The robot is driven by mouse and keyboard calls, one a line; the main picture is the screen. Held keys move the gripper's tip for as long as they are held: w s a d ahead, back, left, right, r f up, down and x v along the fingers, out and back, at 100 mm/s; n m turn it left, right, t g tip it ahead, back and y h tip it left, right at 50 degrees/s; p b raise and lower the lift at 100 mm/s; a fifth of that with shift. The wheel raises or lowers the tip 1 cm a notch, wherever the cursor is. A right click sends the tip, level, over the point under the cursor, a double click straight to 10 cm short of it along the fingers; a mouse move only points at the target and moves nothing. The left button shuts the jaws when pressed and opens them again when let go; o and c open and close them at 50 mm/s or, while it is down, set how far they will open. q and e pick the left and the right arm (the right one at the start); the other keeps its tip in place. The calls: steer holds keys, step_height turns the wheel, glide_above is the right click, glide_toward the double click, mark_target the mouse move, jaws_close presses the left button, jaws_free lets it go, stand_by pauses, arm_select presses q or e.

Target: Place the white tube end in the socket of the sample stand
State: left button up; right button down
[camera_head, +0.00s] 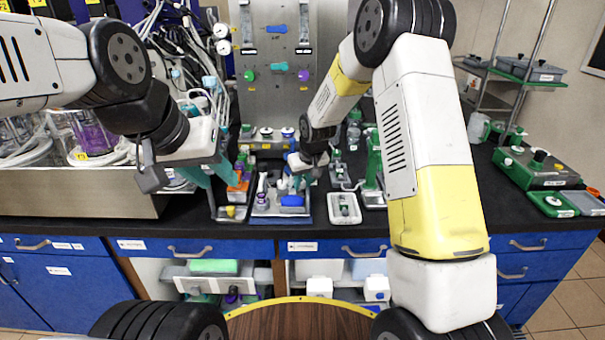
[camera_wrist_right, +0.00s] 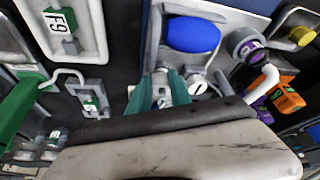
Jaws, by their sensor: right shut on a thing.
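My right gripper (camera_wrist_right: 160,92) has its teal fingers closed around a small pale piece (camera_wrist_right: 161,86), probably the white tube end, mostly hidden between them. In the head view this gripper (camera_head: 305,177) is above the back of a blue tray (camera_head: 283,217). White round fittings (camera_wrist_right: 196,84) are right beside the fingers. I cannot tell which part is the stand's socket. My left gripper (camera_head: 208,176) is open and empty, left of the tray.
A steel panel (camera_head: 280,75) rises behind.

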steer(key=c, duration=1.2)
jaws_free()
steer(key=shift+f, duration=0.15)
steer(key=s+d+r+m, duration=0.1)
steer(key=s+d+r, duration=0.3)
steer(key=r, duration=0.5)
steer(key=s+d+r, duration=0.2)
steer(key=s+r, duration=0.5)
steer(key=r, duration=0.3)
steer(key=s+d+r+m, duration=0.1)
steer(key=s+d+r, duration=0.1)
steer(key=s, duration=0.5)
steer(key=s+d+r+m+t, duration=0.1)
steer(key=s+d+r, duration=0.1)
steer(key=s, duration=0.6)
steer(key=s+d+r+t, duration=0.1)
steer(key=s+d, duration=0.2)
steer(key=s, duration=0.4)
steer(key=shift+s+d+r+m+y, duration=0.1)
steer(key=shift+s+r+m+y, duration=0.2)
steer(key=shift+s+r+m, duration=0.1)
